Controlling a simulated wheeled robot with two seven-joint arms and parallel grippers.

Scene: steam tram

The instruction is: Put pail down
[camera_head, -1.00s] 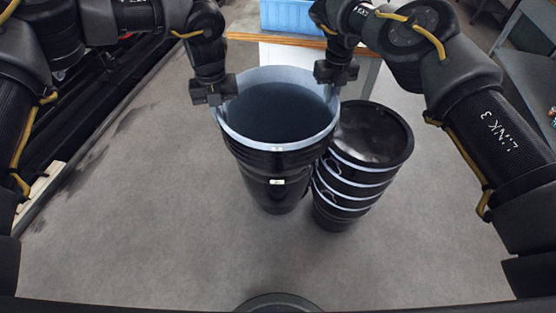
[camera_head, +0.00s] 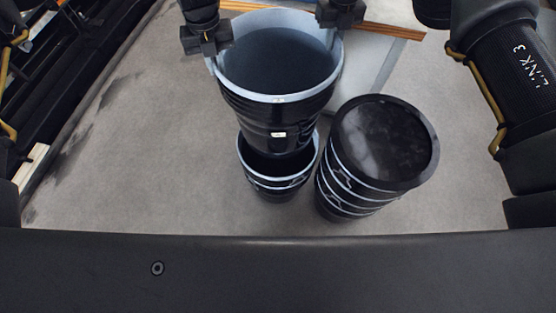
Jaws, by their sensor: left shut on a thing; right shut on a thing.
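A black pail (camera_head: 255,108) with a pale blue rim is held upright at the top middle of the head view. My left gripper (camera_head: 206,40) is shut on the left side of its rim. My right gripper (camera_head: 340,13) is shut on the right side of its rim. The pail looks empty inside. Below it, a black pail or short stack with pale rims (camera_head: 275,183) stands on the floor. The held pail's bottom overlaps that opening in the picture; I cannot tell whether it is inside or above it.
A taller stack of black pails (camera_head: 385,145) stands close on the right, its top dark and shiny. A table with a wooden edge (camera_head: 396,30) is behind. Dark rails (camera_head: 75,70) run along the left. The grey floor (camera_head: 140,170) is clear on the left.

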